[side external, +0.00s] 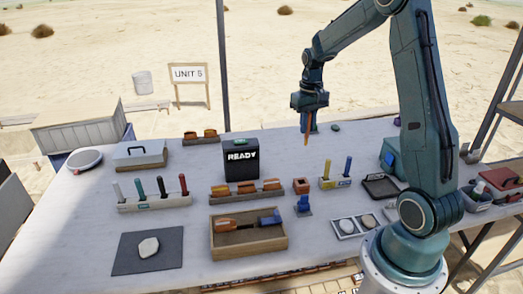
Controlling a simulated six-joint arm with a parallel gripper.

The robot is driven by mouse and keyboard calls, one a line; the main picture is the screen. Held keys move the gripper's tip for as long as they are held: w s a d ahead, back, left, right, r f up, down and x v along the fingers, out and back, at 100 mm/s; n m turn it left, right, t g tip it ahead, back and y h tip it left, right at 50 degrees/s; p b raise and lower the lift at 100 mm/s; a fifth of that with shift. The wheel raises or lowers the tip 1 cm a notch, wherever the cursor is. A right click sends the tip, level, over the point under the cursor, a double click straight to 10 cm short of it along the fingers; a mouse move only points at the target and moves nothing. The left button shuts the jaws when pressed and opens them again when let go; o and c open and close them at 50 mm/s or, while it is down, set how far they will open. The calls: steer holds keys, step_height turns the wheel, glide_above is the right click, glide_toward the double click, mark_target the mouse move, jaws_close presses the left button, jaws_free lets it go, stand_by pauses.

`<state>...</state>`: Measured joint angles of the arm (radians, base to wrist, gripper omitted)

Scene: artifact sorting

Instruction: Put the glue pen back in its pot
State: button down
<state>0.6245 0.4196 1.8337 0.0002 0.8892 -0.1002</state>
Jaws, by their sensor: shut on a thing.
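My gripper (309,116) is above the back right part of the table, fingers pointing down. It is shut on a slim orange thing (307,137), likely the glue pen, which hangs tip down, apart from the tabletop. Its upper part is hidden between the fingers. A small orange-brown square pot (301,186) stands on the table, nearer the camera and slightly left of the gripper in the picture. It seems open at the top; I cannot tell for sure that it is the glue pen's pot.
A black box reading READY (241,160) stands left of the gripper. A small rack (335,183) holds a yellow and a blue stick. A longer rack (155,203) holds several upright tools. A wooden tray (249,248) and a blue stand (304,206) are in front.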

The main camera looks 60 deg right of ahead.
mark_target(306, 138)
step_height(306, 138, down, 14)
stand_by(0.4)
steer(key=shift+f, duration=2.1)
steer(key=shift+f, duration=0.15)
steer(key=c, duration=1.4)
jaws_free()
steer(key=shift+o, duration=0.2)
step_height(306, 138, up, 12)
steer(key=shift+r, duration=0.15)
